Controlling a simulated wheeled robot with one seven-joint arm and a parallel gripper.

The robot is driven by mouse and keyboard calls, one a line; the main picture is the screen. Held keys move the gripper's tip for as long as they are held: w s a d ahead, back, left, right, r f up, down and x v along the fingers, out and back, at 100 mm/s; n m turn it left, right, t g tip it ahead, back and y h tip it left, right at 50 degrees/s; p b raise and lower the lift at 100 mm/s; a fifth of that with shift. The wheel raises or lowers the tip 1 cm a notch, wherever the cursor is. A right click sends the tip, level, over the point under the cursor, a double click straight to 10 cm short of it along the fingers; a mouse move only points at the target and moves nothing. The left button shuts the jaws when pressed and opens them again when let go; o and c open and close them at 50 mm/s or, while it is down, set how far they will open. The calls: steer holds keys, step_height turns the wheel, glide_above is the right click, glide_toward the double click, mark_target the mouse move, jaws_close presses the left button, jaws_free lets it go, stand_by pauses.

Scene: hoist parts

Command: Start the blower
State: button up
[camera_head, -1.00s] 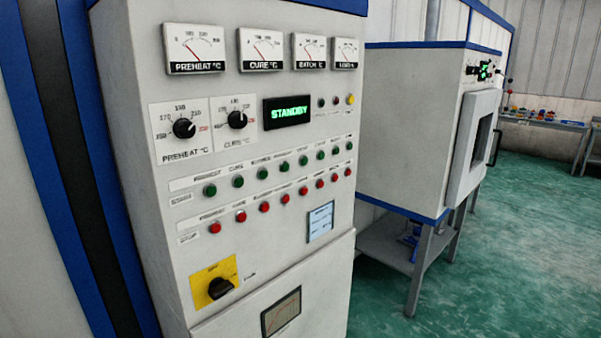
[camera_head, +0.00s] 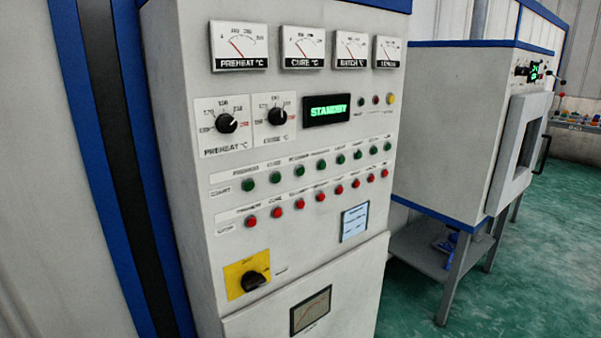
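A tall white control panel (camera_head: 180,130) fills the middle of the head view. Its display (camera_head: 326,110) reads STANDBY in green. A row of green buttons (camera_head: 321,164) runs across it, marked START at the left end. A row of red buttons (camera_head: 320,196) lies below, marked STOP. The small labels above the buttons are mostly too blurred to read, so I cannot tell which one is the blower's. A black rotary switch (camera_head: 254,281) sits on a yellow plate lower left. My gripper is not in view.
Dials and two knobs (camera_head: 226,123) sit above the buttons. A white oven-like cabinet (camera_head: 445,130) on legs stands to the right, with a handled door (camera_head: 522,150). Green floor (camera_head: 540,270) is clear at the lower right. A bench (camera_head: 580,126) with small coloured parts stands far right.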

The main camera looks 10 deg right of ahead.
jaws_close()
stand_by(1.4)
